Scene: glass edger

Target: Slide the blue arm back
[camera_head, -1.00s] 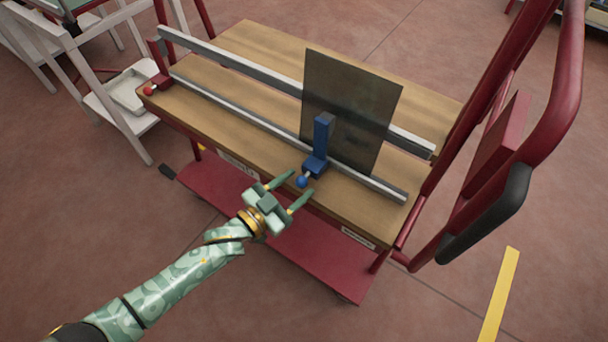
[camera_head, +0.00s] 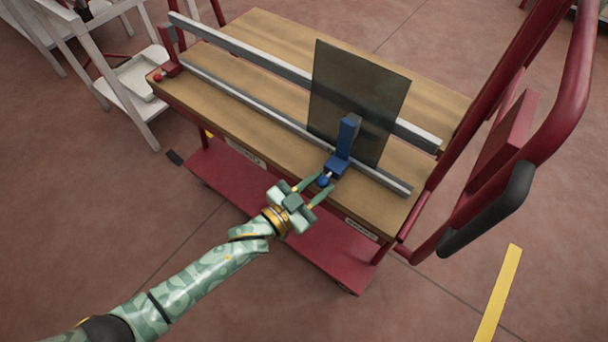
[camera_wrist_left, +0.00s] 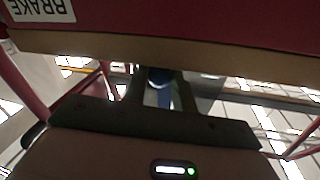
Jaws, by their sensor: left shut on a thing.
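The blue arm (camera_head: 346,145) stands upright on the near metal rail of a wooden-topped cart, in front of a dark glass pane (camera_head: 360,92). A blue ball knob (camera_head: 323,181) sticks out from its foot toward me. My left gripper (camera_head: 322,185) has its green fingers shut around this knob at the cart's front edge. In the left wrist view the knob (camera_wrist_left: 158,77) shows dimly between the dark fingers. My right gripper is not in view.
A red arm (camera_head: 170,66) with a red knob stands at the rail's left end. The near rail (camera_head: 260,113) is bare between the two arms. A red tubular frame (camera_head: 545,150) with a black grip rises at the right. A white rack (camera_head: 125,85) stands at the left.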

